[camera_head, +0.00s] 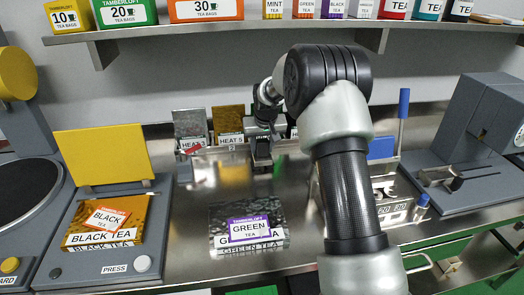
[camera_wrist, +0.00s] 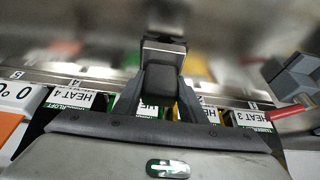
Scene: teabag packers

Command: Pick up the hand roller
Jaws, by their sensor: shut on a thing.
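My gripper (camera_head: 264,122) hangs over the back of the steel worktop, in front of the row of HEAT packs. In the wrist view its two dark fingers (camera_wrist: 160,98) are closed in on a dark block with a grey metal part. I take this to be the hand roller (camera_wrist: 163,52). In the head view a small dark piece shows below the gripper, and the hand roller (camera_head: 262,150) is partly hidden by the fingers. I cannot tell whether it touches the worktop.
HEAT packs (camera_head: 190,128) stand along the back. A green tea pack (camera_head: 249,232) lies on the worktop (camera_head: 190,205). A press with a yellow lid (camera_head: 103,153) is at left. A grey machine (camera_head: 485,130) is at right. A shelf (camera_head: 230,28) with tea boxes runs above.

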